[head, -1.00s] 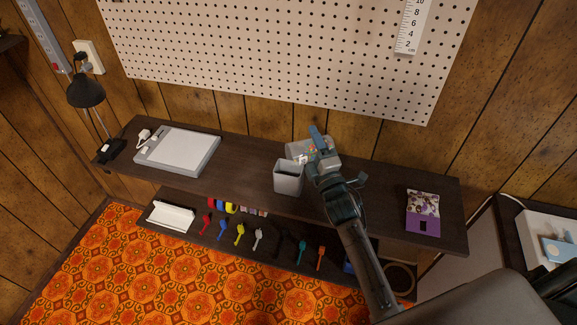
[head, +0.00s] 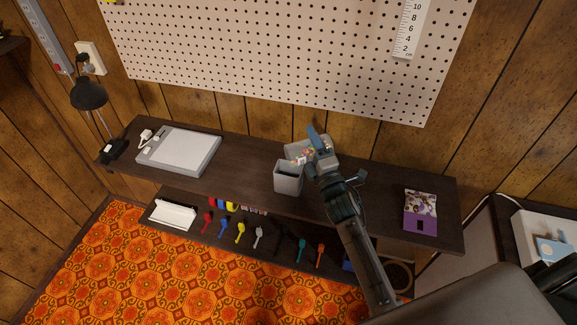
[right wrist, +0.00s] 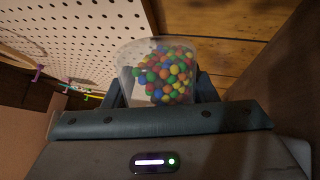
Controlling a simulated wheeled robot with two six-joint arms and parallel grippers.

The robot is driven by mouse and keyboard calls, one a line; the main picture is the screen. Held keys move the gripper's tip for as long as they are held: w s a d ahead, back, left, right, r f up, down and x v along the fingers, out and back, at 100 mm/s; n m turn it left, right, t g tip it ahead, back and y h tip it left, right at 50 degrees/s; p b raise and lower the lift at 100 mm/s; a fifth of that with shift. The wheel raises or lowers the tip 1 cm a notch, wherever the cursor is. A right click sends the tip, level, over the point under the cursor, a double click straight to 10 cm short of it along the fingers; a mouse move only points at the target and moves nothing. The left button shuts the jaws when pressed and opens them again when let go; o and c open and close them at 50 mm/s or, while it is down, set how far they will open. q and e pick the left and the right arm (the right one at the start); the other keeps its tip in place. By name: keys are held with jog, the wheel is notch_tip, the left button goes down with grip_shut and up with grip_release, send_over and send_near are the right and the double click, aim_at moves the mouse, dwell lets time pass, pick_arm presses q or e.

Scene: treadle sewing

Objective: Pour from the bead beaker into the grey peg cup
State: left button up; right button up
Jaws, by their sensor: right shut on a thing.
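The grey peg cup (head: 288,181) stands upright on the dark shelf, its open top facing up. My right gripper (head: 317,148) is above and just behind it to the right. It is shut on the clear bead beaker (head: 303,157), which is tilted with its mouth toward the cup. In the right wrist view the beaker (right wrist: 157,62) sits between the fingers, with many coloured beads inside. Whether any beads are in the cup I cannot tell. My left gripper is not in view.
A white flat box (head: 180,150) and black lamp (head: 88,95) are at the left. A purple patterned packet (head: 420,211) lies at the right. Several coloured scoops (head: 240,232) hang below. Pegboard (head: 270,60) backs the shelf.

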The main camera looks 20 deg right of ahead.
jog(key=shift+s+a+r+n+p, duration=0.1)
jog(key=shift+r+n+p, duration=0.25)
jog(key=shift+p, duration=0.25)
jog(key=shift+a+r+n+y+p, duration=0.2)
jog(key=shift+n+y+p, duration=0.1)
jog(key=shift+n+p, duration=0.4)
jog(key=shift+a+r+n+y+p, duration=0.2)
jog(key=shift+n+y+p, duration=0.1)
jog(key=shift+n+p, duration=0.3)
dwell(2.1)
